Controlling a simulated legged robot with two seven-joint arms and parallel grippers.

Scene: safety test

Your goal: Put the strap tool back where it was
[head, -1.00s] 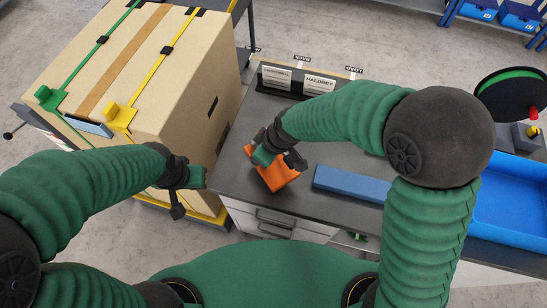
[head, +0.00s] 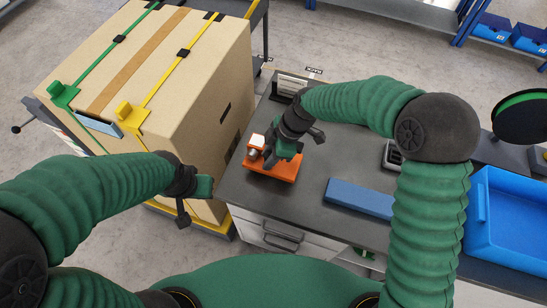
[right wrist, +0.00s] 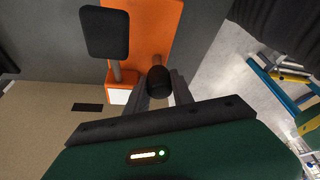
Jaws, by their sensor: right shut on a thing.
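The orange strap tool (head: 272,170) is at the left part of the dark worktop, near the big carton; a pale block shows at its left end. My right gripper (head: 284,150) is over it. In the right wrist view, the gripper (right wrist: 159,85) is shut on the tool's dark round handle (right wrist: 158,78), with the orange body (right wrist: 155,25) beyond. Whether the tool touches the worktop I cannot tell. My left gripper (head: 196,192) hangs beside the carton's front, away from the tool; its jaw opening is not clear.
The strapped carton (head: 195,85) stands left of the worktop (head: 245,195). A blue bar (head: 358,198) lies right of the tool, and a blue bin (head: 510,225) is farther right. A small label stand (head: 291,86) is at the back. Bare worktop lies between tool and bar.

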